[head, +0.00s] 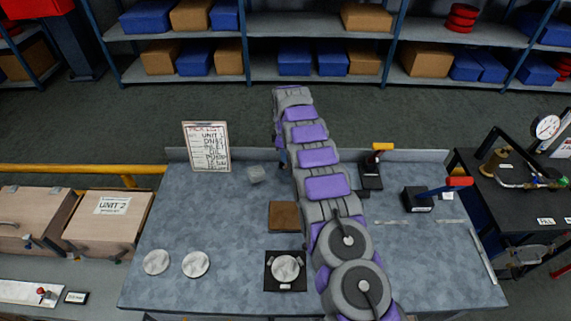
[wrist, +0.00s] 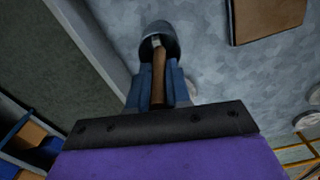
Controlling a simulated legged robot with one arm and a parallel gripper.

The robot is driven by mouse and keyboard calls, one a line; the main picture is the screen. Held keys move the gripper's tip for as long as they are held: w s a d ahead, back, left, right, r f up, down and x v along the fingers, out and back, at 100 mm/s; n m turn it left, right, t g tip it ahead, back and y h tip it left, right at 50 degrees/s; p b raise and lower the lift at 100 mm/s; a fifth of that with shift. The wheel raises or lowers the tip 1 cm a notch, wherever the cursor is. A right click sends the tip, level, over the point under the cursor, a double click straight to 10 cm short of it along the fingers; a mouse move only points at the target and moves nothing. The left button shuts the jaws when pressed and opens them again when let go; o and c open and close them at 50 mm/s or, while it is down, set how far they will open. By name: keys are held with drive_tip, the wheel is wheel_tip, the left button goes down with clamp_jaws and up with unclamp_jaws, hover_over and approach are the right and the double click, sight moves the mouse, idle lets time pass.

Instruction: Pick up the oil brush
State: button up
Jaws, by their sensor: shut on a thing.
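The oil brush (wrist: 159,75) shows in the wrist view as a brown wooden handle with a pale metal band at its far end. My gripper (wrist: 158,88) is shut on the handle, one blue-grey finger on each side. The brush's far end is inside or in front of a rounded grey cup (wrist: 160,35); the bristles are hidden. My gripper is mostly hidden behind the arm there, and the brush cannot be made out.
The grey workbench (head: 220,240) carries a brown square pad (head: 283,216), loose discs (head: 195,264), a disc on a black base (head: 285,268) and a clipboard (head: 206,146). Tools with yellow (head: 382,147) and red (head: 459,182) handles stand right of my arm.

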drive_tip(key=shift+d, duration=0.15)
clamp_jaws()
drive_tip(key=shift+r, duration=0.1)
